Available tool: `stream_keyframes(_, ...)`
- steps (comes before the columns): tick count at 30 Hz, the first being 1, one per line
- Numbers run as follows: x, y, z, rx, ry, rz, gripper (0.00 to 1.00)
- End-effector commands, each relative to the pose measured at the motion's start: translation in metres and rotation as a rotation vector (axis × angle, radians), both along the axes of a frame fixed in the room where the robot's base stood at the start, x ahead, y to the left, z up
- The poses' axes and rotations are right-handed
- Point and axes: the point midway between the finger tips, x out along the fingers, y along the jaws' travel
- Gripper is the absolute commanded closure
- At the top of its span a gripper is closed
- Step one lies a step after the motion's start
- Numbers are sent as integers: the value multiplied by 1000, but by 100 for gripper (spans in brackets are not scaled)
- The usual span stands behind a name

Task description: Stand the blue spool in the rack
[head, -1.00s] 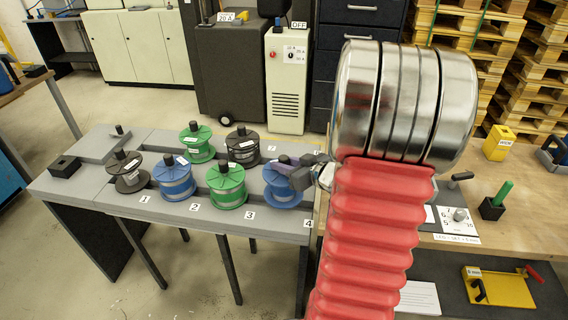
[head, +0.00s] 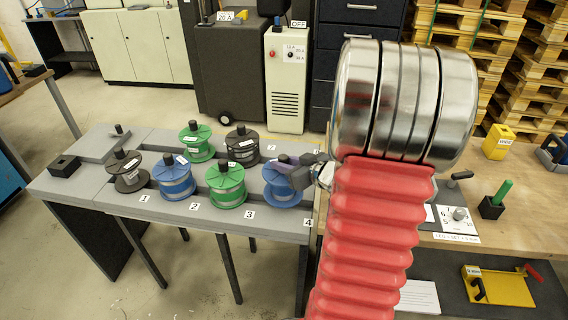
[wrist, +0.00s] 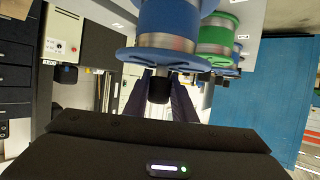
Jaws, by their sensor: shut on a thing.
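A blue spool (head: 282,188) stands roughly upright at the right end of the front row of the grey rack (head: 230,222), by label 4 (head: 308,222). My gripper (head: 288,160) is at its top from the right, shut on its dark knob. In the wrist view the blue spool (wrist: 166,28) appears upside down, its black knob (wrist: 158,88) between my fingers (wrist: 160,98). Whether its base is fully seated cannot be told. A second blue spool (head: 175,180) stands by label 2.
A green spool (head: 226,186) stands close to the left of the held one. A dark spool (head: 128,174) is by label 1. Another green spool (head: 196,145) and another dark spool (head: 243,148) stand in the back row. A wooden bench (head: 520,215) is on the right.

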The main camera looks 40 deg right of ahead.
Motion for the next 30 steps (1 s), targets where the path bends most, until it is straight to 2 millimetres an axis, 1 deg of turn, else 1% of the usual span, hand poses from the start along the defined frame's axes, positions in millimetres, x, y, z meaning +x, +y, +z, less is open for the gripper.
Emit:
stream_keyframes(1,1,-1,2,-2,-5,0,100)
stream_keyframes(18,1,-1,2,-2,-5,-5,100)
stream_keyframes(30,1,-1,-3,-1,-5,-4,100)
